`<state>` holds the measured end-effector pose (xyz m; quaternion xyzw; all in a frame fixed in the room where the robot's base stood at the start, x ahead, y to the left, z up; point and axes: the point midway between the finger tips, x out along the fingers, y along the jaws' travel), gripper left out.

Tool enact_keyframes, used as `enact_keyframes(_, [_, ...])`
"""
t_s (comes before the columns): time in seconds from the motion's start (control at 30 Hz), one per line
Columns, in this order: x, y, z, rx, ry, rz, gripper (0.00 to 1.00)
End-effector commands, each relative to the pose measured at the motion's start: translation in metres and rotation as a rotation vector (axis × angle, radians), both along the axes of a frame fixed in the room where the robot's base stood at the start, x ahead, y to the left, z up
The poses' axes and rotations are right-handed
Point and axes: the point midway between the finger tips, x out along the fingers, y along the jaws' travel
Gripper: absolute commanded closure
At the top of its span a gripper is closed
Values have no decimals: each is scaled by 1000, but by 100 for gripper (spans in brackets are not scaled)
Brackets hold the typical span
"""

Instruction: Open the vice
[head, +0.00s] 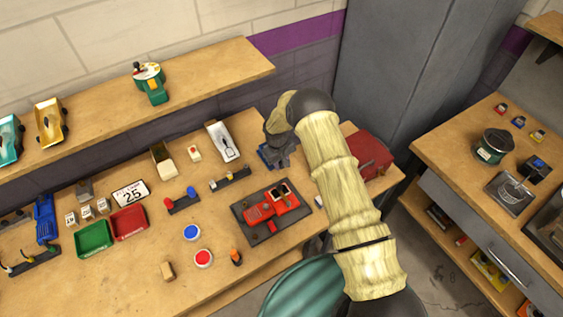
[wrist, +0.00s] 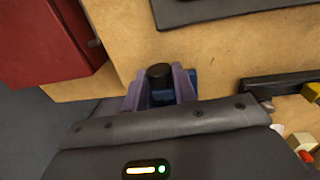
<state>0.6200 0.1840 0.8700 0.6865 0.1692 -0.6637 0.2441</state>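The vice (head: 267,154) is a small blue bench tool near the back right edge of the workbench, partly hidden by my gripper and arm. In the wrist view its blue body (wrist: 163,96) and a round black knob or handle end (wrist: 160,71) show between my fingers. My gripper (wrist: 160,88) points down over the vice with its two purple-grey fingers apart, one on each side of the black knob. I cannot tell if the fingers press on it. In the head view the gripper (head: 281,143) is mostly hidden at the end of my arm. The jaw gap is hidden.
A red box (head: 369,156) stands right of the vice, near the bench end. A black rack (head: 230,181) and a white-faced tray (head: 223,143) are to the left.

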Motion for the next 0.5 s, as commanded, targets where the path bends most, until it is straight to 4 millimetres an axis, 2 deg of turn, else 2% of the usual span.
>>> enact_keyframes(0.5, [-1,2,-4,-91,-62,6,95])
